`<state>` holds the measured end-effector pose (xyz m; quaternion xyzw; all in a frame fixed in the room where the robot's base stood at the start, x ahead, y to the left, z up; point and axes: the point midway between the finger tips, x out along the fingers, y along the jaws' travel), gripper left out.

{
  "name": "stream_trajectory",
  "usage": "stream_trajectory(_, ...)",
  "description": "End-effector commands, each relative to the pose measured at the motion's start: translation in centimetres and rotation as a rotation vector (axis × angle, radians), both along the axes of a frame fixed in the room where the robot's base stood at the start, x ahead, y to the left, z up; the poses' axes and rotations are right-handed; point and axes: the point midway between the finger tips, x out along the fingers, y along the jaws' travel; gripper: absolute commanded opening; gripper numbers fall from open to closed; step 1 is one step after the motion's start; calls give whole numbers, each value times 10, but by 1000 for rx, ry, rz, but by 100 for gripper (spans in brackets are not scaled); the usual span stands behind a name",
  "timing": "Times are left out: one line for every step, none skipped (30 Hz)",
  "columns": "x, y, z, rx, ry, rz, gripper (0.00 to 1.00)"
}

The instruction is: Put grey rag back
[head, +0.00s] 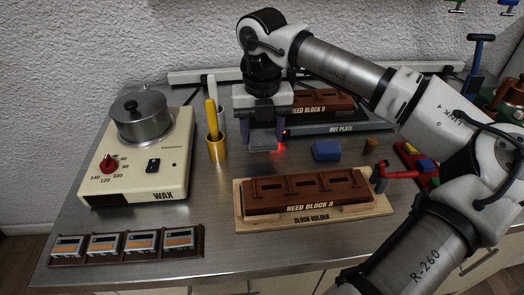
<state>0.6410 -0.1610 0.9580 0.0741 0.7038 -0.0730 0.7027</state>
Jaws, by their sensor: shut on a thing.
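My gripper (265,138) points down over the metal bench, behind the block holder and to the right of the brass cup. Its two dark fingers are shut on a small, flat grey piece, which looks like the grey rag (263,146). The rag sits between the fingertips, low over the bench; I cannot tell whether it touches the top. A red light glows by the right finger.
Reed block A (307,190) sits in the block holder (314,217). Reed block B (322,106) lies by the nut plate (345,128). A blue block (326,150), brass cup (217,148) and wax heater (137,160) stand nearby. The bench's left front holds a rack (126,246).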

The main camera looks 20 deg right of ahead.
Motion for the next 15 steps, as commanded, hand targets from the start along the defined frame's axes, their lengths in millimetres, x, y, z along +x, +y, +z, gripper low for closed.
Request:
stream_trajectory(0, 0, -6, 1, 1, 0, 34)
stream_trajectory(0, 0, -10, 1, 1, 0, 34)
stream_trajectory(0, 0, -17, 1, 1, 0, 34)
stream_trajectory(0, 0, -22, 2, 1, 0, 34)
stream_trajectory(0, 0, -27, 2, 1, 0, 34)
stream_trajectory(0, 0, -34, 2, 0, 0, 34)
stream_trajectory(0, 0, -38, 2, 0, 0, 34)
stream_trajectory(0, 0, -41, 2, 0, 0, 34)
stream_trajectory(0, 0, -42, 1, 0, 0, 34)
stream_trajectory(0, 0, -43, 1, 0, 0, 34)
stream_trajectory(0, 0, -42, 1, 0, 0, 34)
stream_trajectory(0, 0, -41, 1, -1, 0, 34)
stream_trajectory(0, 0, -41, 1, 0, 0, 34)
stream_trajectory(0, 0, -40, 0, 0, 0, 34)
stream_trajectory(0, 0, -40, 0, 0, 0, 34)
